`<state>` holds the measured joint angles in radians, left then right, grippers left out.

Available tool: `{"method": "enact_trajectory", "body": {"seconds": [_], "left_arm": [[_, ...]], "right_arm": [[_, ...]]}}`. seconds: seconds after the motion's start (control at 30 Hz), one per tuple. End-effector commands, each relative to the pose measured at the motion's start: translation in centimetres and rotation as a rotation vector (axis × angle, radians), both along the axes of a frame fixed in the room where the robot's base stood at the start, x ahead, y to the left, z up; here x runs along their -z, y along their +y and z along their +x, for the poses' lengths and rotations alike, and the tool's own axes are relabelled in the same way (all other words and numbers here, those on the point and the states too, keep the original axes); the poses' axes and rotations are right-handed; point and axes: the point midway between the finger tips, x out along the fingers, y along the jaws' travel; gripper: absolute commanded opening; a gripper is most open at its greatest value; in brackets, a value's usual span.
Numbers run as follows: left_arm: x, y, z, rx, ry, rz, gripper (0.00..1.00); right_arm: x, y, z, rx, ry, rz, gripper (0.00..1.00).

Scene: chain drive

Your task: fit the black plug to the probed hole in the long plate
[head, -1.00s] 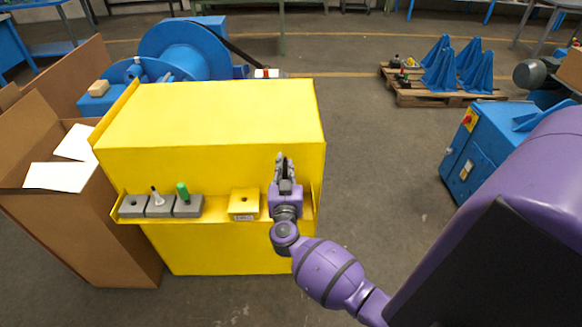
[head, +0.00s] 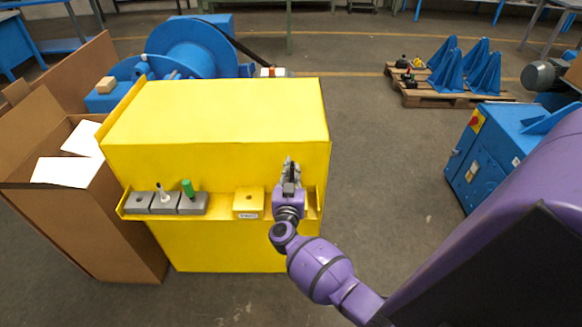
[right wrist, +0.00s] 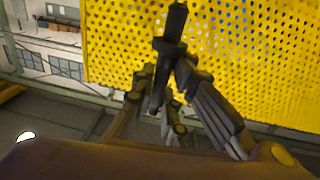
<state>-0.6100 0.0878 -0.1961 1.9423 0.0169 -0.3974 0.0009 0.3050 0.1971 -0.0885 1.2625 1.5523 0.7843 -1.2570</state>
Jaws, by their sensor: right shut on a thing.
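My right gripper (head: 290,170) is in front of the yellow cabinet (head: 212,112), above the right end of its front ledge. In the right wrist view its fingers (right wrist: 168,85) are shut on the black plug (right wrist: 171,32). The plug's narrow tip points up in that picture, in front of a yellow panel (right wrist: 245,60) with many holes. I cannot tell whether it touches the panel. I cannot pick out the long plate or its probed hole for certain. A yellow block (head: 248,203) with a dark hole on top and a white label sits on the ledge. My left gripper is not in view.
Left on the ledge are grey blocks: one with an empty hole (head: 138,203), one with a white plug (head: 161,190), one with a green plug (head: 188,187). An open cardboard box (head: 110,235) stands left.

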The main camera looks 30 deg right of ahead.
Motion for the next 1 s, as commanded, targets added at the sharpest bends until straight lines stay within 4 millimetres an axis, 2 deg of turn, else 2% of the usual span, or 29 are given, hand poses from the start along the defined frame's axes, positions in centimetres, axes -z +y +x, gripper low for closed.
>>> {"method": "enact_trajectory", "body": {"seconds": [0.03, 0.33, 0.7, 1.0], "left_arm": [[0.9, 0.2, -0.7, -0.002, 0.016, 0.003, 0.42], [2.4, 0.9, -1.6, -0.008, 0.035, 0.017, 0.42], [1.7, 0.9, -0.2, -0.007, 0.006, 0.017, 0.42], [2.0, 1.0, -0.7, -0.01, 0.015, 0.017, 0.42]], "right_arm": [[1.4, 0.0, -0.2, 0.0, 0.009, -0.001, 0.0], [3.6, 0.0, -0.1, 0.001, 0.005, -0.001, 0.0], [3.9, 0.0, 0.1, 0.0, -0.003, -0.001, 0.0], [3.9, 0.0, 0.1, 0.0, -0.002, 0.0, 0.0]]}}
